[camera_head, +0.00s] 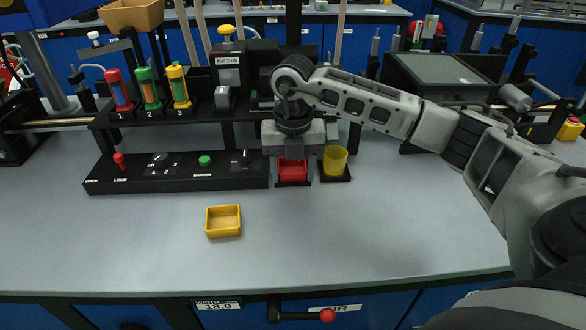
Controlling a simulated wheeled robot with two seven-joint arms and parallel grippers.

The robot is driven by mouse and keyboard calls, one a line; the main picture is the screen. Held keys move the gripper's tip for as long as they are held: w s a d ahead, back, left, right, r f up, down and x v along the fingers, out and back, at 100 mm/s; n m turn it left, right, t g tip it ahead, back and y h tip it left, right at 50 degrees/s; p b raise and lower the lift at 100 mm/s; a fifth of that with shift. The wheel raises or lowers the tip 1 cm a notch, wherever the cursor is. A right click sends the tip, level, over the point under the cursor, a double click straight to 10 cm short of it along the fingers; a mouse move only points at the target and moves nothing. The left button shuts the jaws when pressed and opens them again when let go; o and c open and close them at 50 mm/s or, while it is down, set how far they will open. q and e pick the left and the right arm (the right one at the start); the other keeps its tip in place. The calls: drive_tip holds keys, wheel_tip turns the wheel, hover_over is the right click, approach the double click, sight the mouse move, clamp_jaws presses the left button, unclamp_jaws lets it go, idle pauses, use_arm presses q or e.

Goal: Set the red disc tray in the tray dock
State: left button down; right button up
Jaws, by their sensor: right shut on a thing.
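The red disc tray (292,172) is a small open red box right of the black control panel. My right gripper (292,160) reaches down over it from above and is shut on it, with a finger at each side. A dark edge shows around the foot of the tray, apparently the tray dock (293,184); most of it is hidden by the tray and gripper. I cannot tell whether the tray is fully seated or just above it. My left gripper is not in view.
A translucent yellow cup (335,158) stands on a black base close to the right of my gripper. A yellow tray (223,221) lies on the grey bench in front. The control panel (175,172) stands at the left.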

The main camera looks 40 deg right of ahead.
drive_tip(key=shift+s+a+f, duration=0.1)
drive_tip(key=shift+s+f, duration=0.1)
drive_tip(key=shift+f, duration=0.35)
drive_tip(key=o, duration=0.7)
drive_tip(key=shift+f, duration=0.1)
drive_tip(key=shift+r, duration=0.45)
drive_tip(key=r, duration=1.2)
drive_tip(key=shift+w+r+p, duration=0.2)
drive_tip(key=shift+r+p, duration=0.1)
drive_tip(key=shift+r, duration=0.05)
